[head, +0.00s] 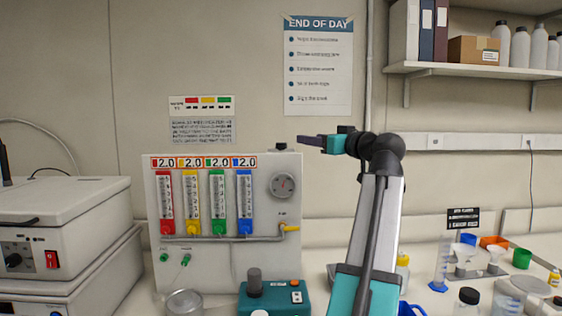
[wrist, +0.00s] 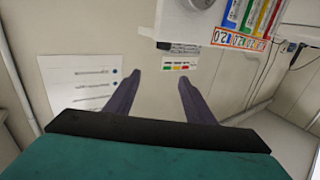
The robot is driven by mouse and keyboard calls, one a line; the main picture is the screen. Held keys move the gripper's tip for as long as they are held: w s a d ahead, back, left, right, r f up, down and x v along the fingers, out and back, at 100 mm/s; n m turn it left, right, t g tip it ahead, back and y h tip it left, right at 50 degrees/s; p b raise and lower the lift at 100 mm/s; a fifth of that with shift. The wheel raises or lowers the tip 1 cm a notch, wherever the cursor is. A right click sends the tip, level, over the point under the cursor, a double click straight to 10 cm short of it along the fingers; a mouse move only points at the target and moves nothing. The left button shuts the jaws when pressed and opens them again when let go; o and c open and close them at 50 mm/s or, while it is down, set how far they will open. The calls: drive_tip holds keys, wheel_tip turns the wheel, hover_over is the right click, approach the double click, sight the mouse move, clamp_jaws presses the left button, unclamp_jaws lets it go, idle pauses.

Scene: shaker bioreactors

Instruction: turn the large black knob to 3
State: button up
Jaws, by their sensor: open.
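A black knob (head: 14,260) with a dark scale plate is on the front of the white unit (head: 75,215) at the far left, left of a red switch (head: 52,259). Its pointer and numbers are too small to read. My gripper (head: 312,140) is raised near the top right of the gas panel, far right of the knob and above it. In the wrist view, my gripper (wrist: 158,77) has its two dark fingers apart with nothing between them. The knob does not show clearly in the wrist view.
The gas panel (head: 230,262) with coloured flow tubes stands between my gripper and the white unit; it also shows in the wrist view (wrist: 190,25). A teal device (head: 272,299) and a metal cup (head: 184,303) stand before it. A shelf (head: 470,70) hangs at right.

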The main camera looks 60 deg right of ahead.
sight(284, 146)
drive_tip(key=shift+w+f+b, duration=0.2)
drive_tip(key=shift+f+b, duration=1)
drive_tip(key=shift+f, duration=0.55)
drive_tip(key=shift+w, duration=0.2)
drive_tip(key=p+x, duration=0.2)
drive_tip(key=x, duration=1)
drive_tip(key=shift+r, duration=0.1)
drive_tip(key=shift+x, duration=0.8)
drive_tip(key=shift+c, duration=0.4)
